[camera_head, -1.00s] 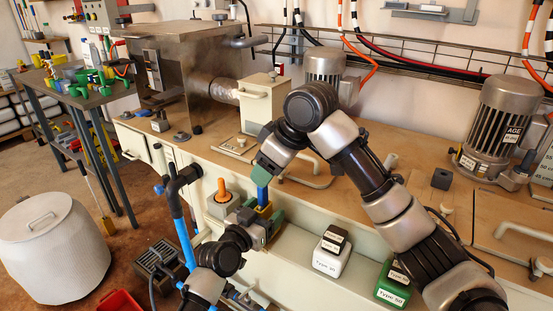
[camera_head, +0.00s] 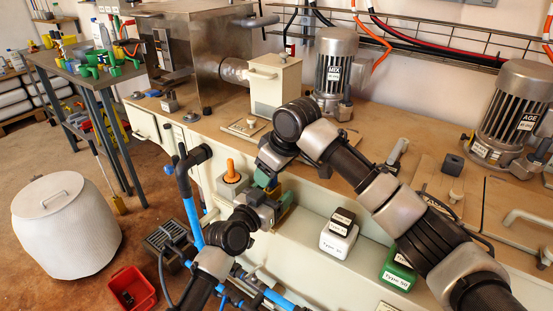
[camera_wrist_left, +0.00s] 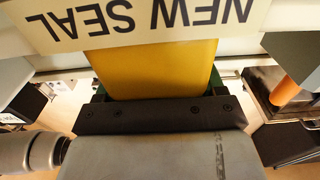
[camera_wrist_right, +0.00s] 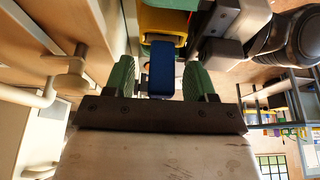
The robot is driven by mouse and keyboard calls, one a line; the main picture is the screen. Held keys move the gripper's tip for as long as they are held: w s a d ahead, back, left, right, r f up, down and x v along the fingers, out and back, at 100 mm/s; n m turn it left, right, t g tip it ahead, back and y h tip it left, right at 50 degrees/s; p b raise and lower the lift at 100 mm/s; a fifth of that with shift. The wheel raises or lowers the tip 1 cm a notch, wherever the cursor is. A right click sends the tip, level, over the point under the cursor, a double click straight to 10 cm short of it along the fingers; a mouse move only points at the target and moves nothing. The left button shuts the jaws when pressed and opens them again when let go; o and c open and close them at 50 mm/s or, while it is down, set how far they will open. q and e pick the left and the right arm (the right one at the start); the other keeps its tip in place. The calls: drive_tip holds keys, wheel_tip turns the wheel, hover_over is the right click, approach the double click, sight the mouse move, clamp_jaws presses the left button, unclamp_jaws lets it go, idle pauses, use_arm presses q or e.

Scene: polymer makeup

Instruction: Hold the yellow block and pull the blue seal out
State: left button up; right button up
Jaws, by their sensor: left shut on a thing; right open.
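The yellow block (camera_wrist_left: 150,68) fills the middle of the left wrist view, and my left gripper (camera_head: 268,208) is shut on it. A pale strip marked NEW SEAL (camera_wrist_left: 140,22) shows upside down above it. The blue seal (camera_wrist_right: 161,76) shows in the right wrist view, close to the yellow block (camera_wrist_right: 164,22). My right gripper (camera_head: 267,178) is open, with its green fingers on either side of the blue seal and small gaps visible. In the head view my right gripper hides the seal and much of the block.
An orange-topped fitting (camera_head: 231,172) stands just left of the grippers. A white Type box (camera_head: 338,240) and a green one (camera_head: 397,270) sit on the lower ledge at right. A red bin (camera_head: 131,289) is on the floor. The counter (camera_head: 400,140) has motors behind.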

drive_tip(key=shift+a+f, duration=0.1)
drive_tip(key=shift+f, duration=0.25)
drive_tip(key=shift+c, duration=0.3)
drive_tip(key=c, duration=0.9)
drive_tip(key=shift+w, duration=0.1)
drive_tip(key=shift+c, duration=0.2)
drive_tip(key=shift+r, duration=0.7)
drive_tip(key=shift+r, duration=2.55)
use_arm(q)
drive_tip(key=o, duration=1.1)
